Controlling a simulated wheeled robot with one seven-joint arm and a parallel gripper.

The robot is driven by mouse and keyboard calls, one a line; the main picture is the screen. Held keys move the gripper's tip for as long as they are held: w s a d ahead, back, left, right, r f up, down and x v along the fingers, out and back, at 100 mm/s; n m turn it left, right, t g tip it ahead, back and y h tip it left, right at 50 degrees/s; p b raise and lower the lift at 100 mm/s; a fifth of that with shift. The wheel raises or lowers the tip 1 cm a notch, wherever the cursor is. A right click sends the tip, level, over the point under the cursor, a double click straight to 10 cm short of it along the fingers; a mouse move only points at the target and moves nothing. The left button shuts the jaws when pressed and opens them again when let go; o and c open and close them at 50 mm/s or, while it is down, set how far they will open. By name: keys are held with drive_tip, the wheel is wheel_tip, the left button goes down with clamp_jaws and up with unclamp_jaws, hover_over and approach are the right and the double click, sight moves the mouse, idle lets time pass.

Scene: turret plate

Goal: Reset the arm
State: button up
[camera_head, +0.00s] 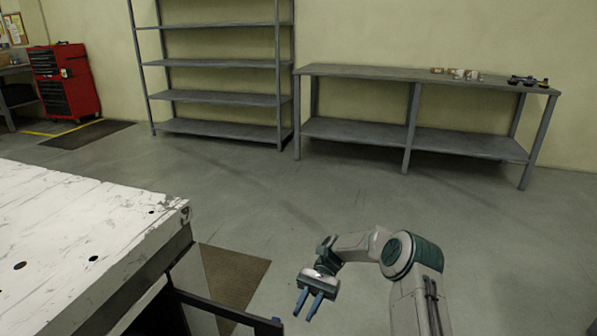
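My gripper (308,304) is at the lower middle of the head view, at the end of my bent arm (360,246). Its two blue fingers are apart with a gap between them, and nothing shows between them. It points down and toward the viewer, over the grey floor. It is to the right of the white table, apart from it.
A worn white table (70,235) with holes fills the lower left. A dark rail (225,310) juts from it near my gripper. A tall grey shelf (215,63), a grey bench (360,71) with small items and a red tool cabinet (77,75) stand behind. The middle floor is clear.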

drive_tip(key=s+d+r+n+t+h+p, duration=0.1)
drive_tip(key=s+r+t+h+p, duration=0.1)
drive_tip(key=r, duration=0.5)
drive_tip(key=s+r+t+h+p, duration=0.1)
drive_tip(key=r+t+p, duration=0.15)
drive_tip(key=r, duration=0.35)
drive_tip(key=s+d+r+n+t+h+p, duration=0.1)
drive_tip(key=s+d+r+t+p, duration=0.3)
drive_tip(key=s+r, duration=0.2)
drive_tip(key=s+d+r+n+t+h+p, duration=0.1)
drive_tip(key=s+d+r+t+p, duration=0.3)
drive_tip(key=r, duration=0.7)
drive_tip(key=s+d+r+n+t+h+p, duration=0.2)
drive_tip(key=s+d+r+t+p, duration=0.2)
drive_tip(key=s+r+p, duration=0.2)
wheel_tip(320, 180, up, 3)
drive_tip(key=s, duration=0.3)
drive_tip(key=shift+f, duration=0.2)
drive_tip(key=shift+w, duration=0.1)
